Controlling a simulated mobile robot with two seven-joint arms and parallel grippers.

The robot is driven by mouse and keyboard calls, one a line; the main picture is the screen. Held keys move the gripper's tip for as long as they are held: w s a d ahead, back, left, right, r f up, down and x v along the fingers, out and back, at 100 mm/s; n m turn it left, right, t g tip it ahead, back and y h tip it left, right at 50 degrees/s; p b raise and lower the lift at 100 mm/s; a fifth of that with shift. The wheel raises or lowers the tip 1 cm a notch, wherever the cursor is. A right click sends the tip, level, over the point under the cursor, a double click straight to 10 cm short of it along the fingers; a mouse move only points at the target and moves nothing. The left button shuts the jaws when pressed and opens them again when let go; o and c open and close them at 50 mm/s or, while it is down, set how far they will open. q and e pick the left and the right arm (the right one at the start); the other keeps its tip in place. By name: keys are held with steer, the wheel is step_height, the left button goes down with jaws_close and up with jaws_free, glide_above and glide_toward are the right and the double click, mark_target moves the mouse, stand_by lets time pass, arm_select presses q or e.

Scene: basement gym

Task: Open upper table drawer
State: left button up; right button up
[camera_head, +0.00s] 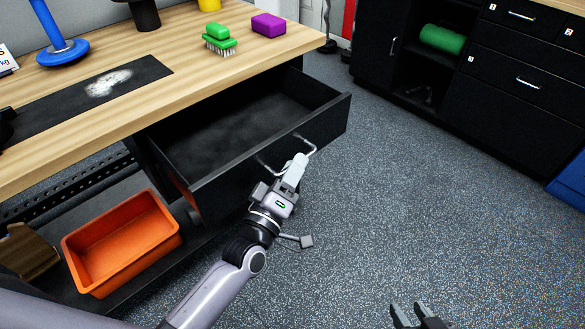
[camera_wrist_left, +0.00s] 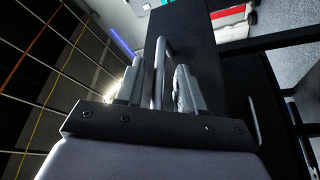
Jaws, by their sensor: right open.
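The upper table drawer (camera_head: 225,180) is black and stands pulled far out from under the wooden table (camera_head: 200,60). Its inside (camera_head: 235,125) looks empty. A metal bar handle (camera_head: 311,144) is on its front and also shows in the left wrist view (camera_wrist_left: 161,55). In the left wrist view, the fingers (camera_wrist_left: 160,88) flank the bar. My right gripper (camera_head: 416,314) is open and empty over the floor at the bottom edge.
An orange bin (camera_head: 120,240) stands on the lower shelf, left of the drawer. A green brush (camera_head: 219,40), a purple block (camera_head: 268,24) and a blue stand (camera_head: 62,50) are on the table. Black cabinets (camera_head: 500,90) stand at right. The speckled floor (camera_head: 420,190) between is clear.

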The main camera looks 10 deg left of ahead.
arm_select(q)
steer(key=v, duration=0.7)
steer(key=shift+s, duration=0.1)
stand_by(0.5)
steer(key=s+a+f+m+g+y+p, duration=0.4)
steer(key=s+a+m+g+p, duration=0.5)
steer(key=s, duration=0.5)
steer(key=shift+s+a+f+m+p, duration=0.3)
steer(key=shift+a+f+m+p, duration=0.2)
steer(key=shift+a+m+p, duration=0.5)
